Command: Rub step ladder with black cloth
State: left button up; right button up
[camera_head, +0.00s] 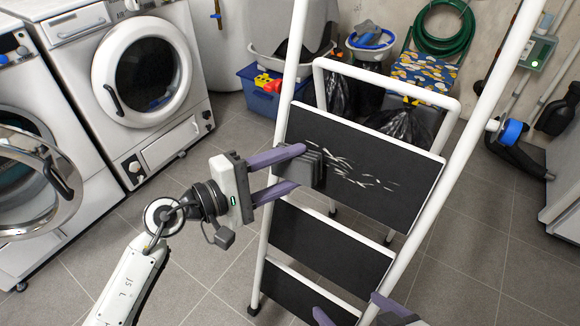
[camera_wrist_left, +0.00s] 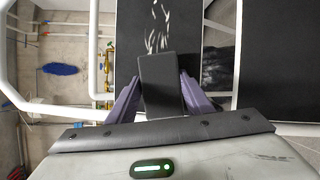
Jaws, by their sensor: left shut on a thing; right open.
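The step ladder (camera_head: 350,203) stands open in the middle of the head view, with white rails and dark flat steps. White scratch-like marks (camera_head: 350,165) show on its top step, and also in the left wrist view (camera_wrist_left: 158,25). My left gripper (camera_head: 298,168) is shut on the black cloth (camera_head: 317,170), a folded dark pad at the left part of the top step. The cloth also shows between the fingers in the left wrist view (camera_wrist_left: 163,85). I cannot tell whether it touches the step. My right gripper (camera_head: 352,308) is open at the bottom edge, partly cut off, by the lower steps.
Two white washing machines (camera_head: 135,60) stand at the left, one with its round door (camera_head: 35,185) open. A blue crate (camera_head: 262,98), black bags (camera_head: 405,125) and a green hose (camera_head: 440,30) are behind the ladder. Tiled floor is clear at lower right.

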pick_arm(q)
jog(key=shift+w+d+f+b, duration=0.15)
jog(key=shift+w+d+b, duration=0.25)
jog(key=shift+w, duration=0.2)
